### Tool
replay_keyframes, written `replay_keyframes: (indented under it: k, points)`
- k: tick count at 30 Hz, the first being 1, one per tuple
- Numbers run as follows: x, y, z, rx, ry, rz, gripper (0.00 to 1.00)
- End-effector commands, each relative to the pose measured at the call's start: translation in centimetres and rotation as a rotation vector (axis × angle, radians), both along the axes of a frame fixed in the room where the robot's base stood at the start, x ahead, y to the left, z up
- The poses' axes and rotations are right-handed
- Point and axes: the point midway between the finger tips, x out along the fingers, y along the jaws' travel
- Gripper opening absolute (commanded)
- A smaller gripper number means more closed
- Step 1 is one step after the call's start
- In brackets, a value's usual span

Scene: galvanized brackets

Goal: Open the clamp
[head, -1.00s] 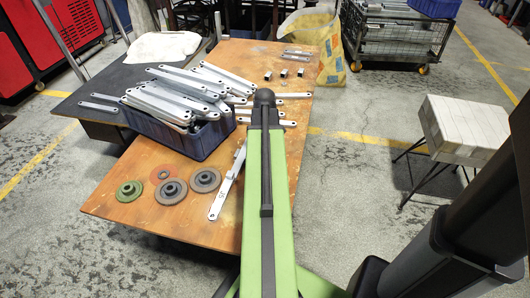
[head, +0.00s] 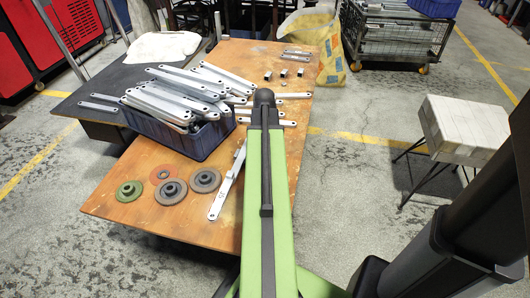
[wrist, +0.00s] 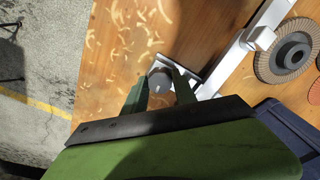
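The clamp (head: 227,187) is a silver bar clamp lying on the wooden table, partly behind my arm in the head view. In the wrist view its bar (wrist: 236,55) runs up to the right, with a sliding block on it. A round grey end piece (wrist: 160,79) shows at its lower left. My gripper (wrist: 160,80) has its two dark green fingers apart, one on each side of this piece. I cannot tell whether the fingers touch it. In the head view my gripper is hidden behind my arm.
Several grinding discs (head: 173,191) lie left of the clamp. A blue crate (head: 205,141) heaped with metal brackets stands behind them. Small brackets (head: 284,73) and a yellow-white bag (head: 322,48) are at the far end. The table's near-left surface is bare.

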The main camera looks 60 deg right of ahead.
Motion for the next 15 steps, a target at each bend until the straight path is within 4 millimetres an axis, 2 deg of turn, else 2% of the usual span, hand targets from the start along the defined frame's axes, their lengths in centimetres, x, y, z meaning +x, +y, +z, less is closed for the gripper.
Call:
replay_keyframes:
  k: [1, 4, 5, 15]
  points:
    - [0.01, 0.01, 0.0, 0.0, 0.0, 0.0, 0.14]
    - [0.01, 0.01, 0.0, 0.0, 0.0, 0.001, 0.01]
    - [0.01, 0.0, 0.0, 0.0, 0.0, 0.001, 0.0]
    - [0.02, 0.01, 0.0, 0.0, 0.0, 0.038, 0.0]
